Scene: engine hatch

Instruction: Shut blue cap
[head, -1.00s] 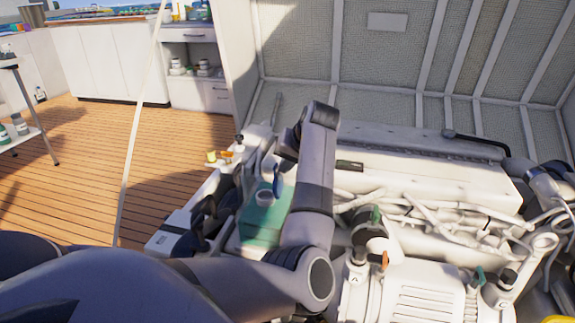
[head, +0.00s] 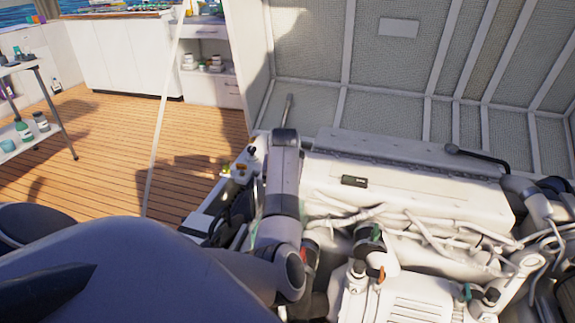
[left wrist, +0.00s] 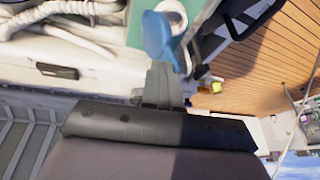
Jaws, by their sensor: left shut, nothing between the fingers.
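The blue cap (left wrist: 158,36) shows in the left wrist view, standing open beside the round white filler neck (left wrist: 172,13) of a green tank (left wrist: 140,9). My left gripper (left wrist: 160,70) is shut and empty, with its fingertips right at the lower end of the cap in that view. I cannot tell whether they touch it. In the head view my left arm covers the cap and nearly all of the green tank, and the left fingers are hidden. My right gripper is in neither current view.
A white engine block (head: 410,185) with pipes and hoses fills the right of the head view. The raised hatch lid (head: 400,70) stands behind it. A thin pole (head: 160,120) rises at the left, with open wooden deck (head: 110,140) around it.

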